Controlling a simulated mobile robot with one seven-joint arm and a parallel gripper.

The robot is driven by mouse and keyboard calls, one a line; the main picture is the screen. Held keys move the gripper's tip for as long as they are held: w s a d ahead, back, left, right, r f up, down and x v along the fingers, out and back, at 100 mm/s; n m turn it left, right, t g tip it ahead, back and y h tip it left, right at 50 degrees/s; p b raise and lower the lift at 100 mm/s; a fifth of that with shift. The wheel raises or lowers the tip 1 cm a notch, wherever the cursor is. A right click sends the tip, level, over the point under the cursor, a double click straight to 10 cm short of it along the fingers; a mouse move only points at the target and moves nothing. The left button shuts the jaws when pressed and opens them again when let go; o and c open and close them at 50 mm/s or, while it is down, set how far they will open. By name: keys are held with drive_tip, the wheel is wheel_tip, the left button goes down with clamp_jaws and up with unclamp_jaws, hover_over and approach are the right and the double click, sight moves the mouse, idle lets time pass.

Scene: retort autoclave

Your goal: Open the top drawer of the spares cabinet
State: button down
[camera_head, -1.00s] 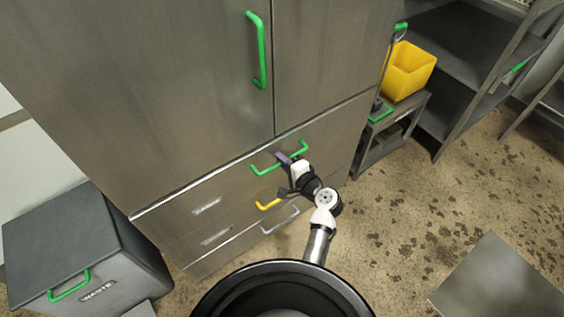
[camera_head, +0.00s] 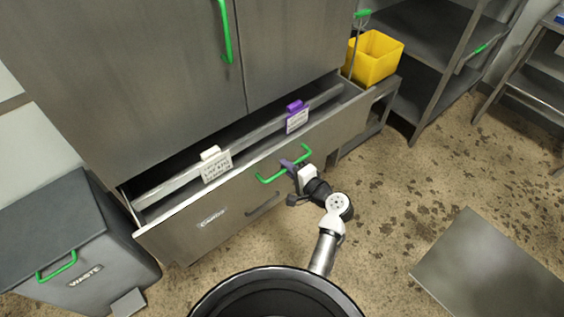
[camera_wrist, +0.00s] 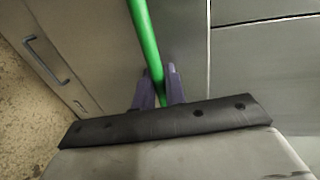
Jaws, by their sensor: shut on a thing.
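The spares cabinet (camera_head: 150,90) is a tall grey metal cabinet. Its top drawer (camera_head: 225,195) is pulled well out below the cabinet doors. Inside the drawer are a white-tabbed card (camera_head: 216,167) at the left and a purple-tabbed card (camera_head: 297,119) at the right. The drawer's green handle (camera_head: 272,179) is a bar on its front. My gripper (camera_head: 288,166) is shut on this handle near its middle. In the wrist view the two dark fingers (camera_wrist: 160,88) sit either side of the green bar (camera_wrist: 146,38).
A grey waste bin (camera_head: 85,245) stands at the left. A yellow bucket (camera_head: 375,58) sits on a low stand at the right, beside open shelving (camera_head: 440,60). A flat metal plate (camera_head: 490,265) is at the lower right.

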drive_tip(key=f+v, duration=0.1)
drive_tip(key=v, duration=0.7)
drive_tip(key=shift+s+d+f, duration=0.3)
drive_tip(key=shift+s+f, duration=0.05)
drive_tip(key=shift+s, duration=0.05)
drive_tip(key=c, duration=1.5)
unclamp_jaws()
drive_tip(key=shift+c, duration=0.2)
drive_tip(key=b+v, duration=0.2)
drive_tip(key=v, duration=1.1)
drive_tip(key=shift+s+d+b, duration=0.2)
drive_tip(key=shift+s+b, duration=0.1)
drive_tip(key=shift+s, duration=0.05)
